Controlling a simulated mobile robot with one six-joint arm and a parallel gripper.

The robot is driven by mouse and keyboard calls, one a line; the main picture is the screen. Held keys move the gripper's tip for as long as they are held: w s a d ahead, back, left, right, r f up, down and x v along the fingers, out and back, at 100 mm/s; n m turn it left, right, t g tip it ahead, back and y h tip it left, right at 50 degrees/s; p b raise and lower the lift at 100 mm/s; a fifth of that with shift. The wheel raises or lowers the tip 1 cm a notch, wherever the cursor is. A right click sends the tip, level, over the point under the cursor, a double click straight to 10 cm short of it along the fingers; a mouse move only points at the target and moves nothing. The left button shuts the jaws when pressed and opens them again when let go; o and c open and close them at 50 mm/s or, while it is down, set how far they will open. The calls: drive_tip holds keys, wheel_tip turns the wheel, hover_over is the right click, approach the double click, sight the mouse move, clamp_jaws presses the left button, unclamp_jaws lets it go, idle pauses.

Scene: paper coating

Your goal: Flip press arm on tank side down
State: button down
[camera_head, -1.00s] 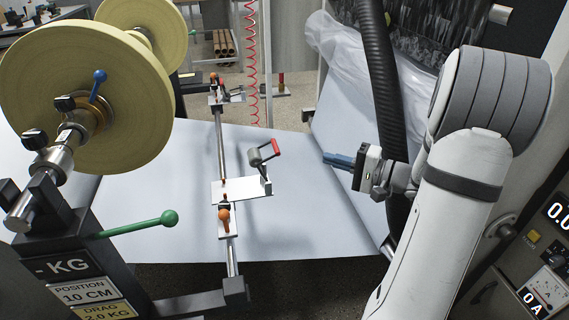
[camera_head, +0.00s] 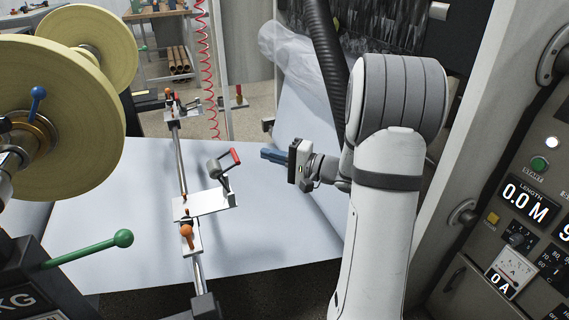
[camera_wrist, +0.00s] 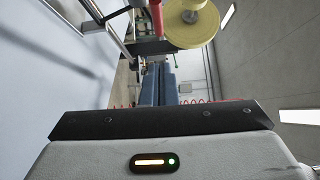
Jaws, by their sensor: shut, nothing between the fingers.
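The press arm (camera_head: 224,172) stands on a flat metal plate (camera_head: 210,204) on the rail above the white paper. It is raised and tilted, with a grey roller at its left and a red-tipped handle (camera_head: 235,156) at its upper right. My gripper (camera_head: 264,154) has blue fingers and points left in the head view. It is shut and empty, a little to the right of the red-tipped handle and apart from it. In the wrist view its blue fingers (camera_wrist: 158,85) point away, close together.
A metal rail (camera_head: 182,160) with orange-knobbed clamps (camera_head: 187,232) crosses the white paper (camera_head: 110,215). Large yellow paper rolls (camera_head: 55,110) and a green-knobbed lever (camera_head: 122,238) stand at the left. A control panel (camera_head: 520,200) stands at the right. A red coiled hose (camera_head: 207,70) hangs behind.

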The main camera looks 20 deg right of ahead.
drive_tip(key=shift+w+a+b, duration=0.15)
drive_tip(key=shift+w+a, duration=0.05)
drive_tip(key=shift+a, duration=0.65)
drive_tip(key=shift+w+a+b, duration=0.15)
drive_tip(key=shift+a, duration=0.75)
drive_tip(key=shift+w+a+b, duration=0.15)
drive_tip(key=shift+w+a, duration=0.05)
drive_tip(key=shift+a, duration=0.65)
